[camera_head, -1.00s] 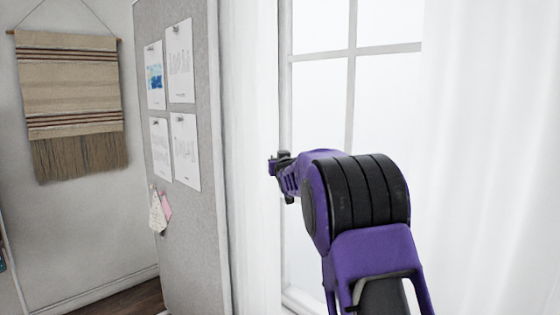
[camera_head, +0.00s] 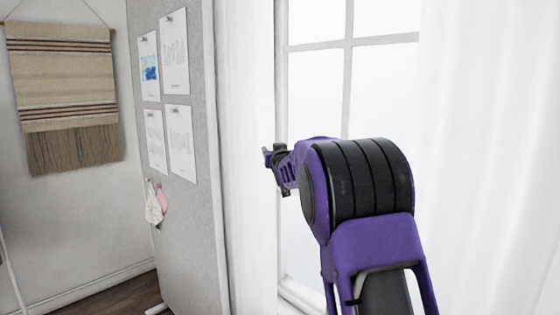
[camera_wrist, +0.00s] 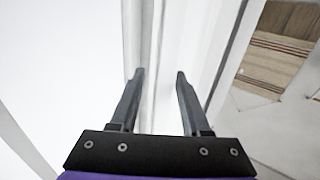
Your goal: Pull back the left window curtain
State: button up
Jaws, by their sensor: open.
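The left curtain (camera_head: 248,120) is a narrow white sheet hanging between the grey pinboard and the window. My gripper (camera_head: 268,155) is at the curtain's right edge in the head view, partly overlapping it. In the wrist view my gripper (camera_wrist: 160,75) is open, with its two dark fingers apart and white vertical folds of the curtain (camera_wrist: 172,40) ahead of and between the tips. I cannot tell whether the fingers touch the cloth. The window (camera_head: 318,80) is bright behind my arm.
A second white curtain (camera_head: 490,150) hangs at the right. The grey pinboard (camera_head: 195,225) with several pinned papers stands close to the left of the left curtain. A woven wall hanging (camera_head: 65,75) is on the far-left wall. The floor shows at the lower left.

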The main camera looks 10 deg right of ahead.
jog(key=s+b, duration=0.1)
jog(key=s, duration=1.5)
